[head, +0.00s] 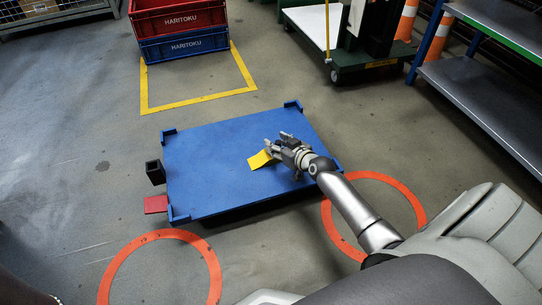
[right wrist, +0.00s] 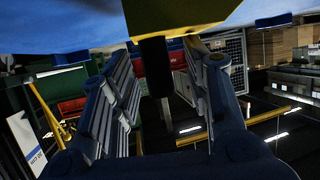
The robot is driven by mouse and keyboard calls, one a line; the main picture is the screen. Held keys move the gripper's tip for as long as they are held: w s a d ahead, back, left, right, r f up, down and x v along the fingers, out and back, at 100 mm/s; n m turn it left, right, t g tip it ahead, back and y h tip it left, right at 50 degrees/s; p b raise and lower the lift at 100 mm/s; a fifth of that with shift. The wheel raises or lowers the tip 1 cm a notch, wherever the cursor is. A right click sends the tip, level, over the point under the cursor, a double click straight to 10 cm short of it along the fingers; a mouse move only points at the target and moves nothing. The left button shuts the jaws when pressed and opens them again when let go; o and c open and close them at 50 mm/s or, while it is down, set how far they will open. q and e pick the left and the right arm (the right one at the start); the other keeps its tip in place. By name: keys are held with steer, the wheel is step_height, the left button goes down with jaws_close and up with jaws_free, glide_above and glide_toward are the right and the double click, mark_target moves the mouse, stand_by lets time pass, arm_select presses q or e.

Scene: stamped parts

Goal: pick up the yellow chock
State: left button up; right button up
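The yellow chock (head: 258,160) lies on the blue platform (head: 215,150), right of its middle. My right gripper (head: 275,147) is low over the platform beside the chock, its fingers pointing left. In the right wrist view, the yellow chock (right wrist: 180,14) fills the top middle, at the fingertips. The right gripper's fingers (right wrist: 160,50) stand apart with a gap between them. I cannot tell whether a finger touches the chock. My left gripper is not in view.
A black socket (head: 155,172) and a red block (head: 156,204) sit at the platform's left edge. Red crate (head: 178,17) and blue crate (head: 185,47) are stacked behind. A green cart (head: 370,65) and metal shelf (head: 490,100) stand right. The platform's left half is clear.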

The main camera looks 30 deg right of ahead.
jaws_close()
steer(key=shift+r, duration=0.1)
stand_by(0.3)
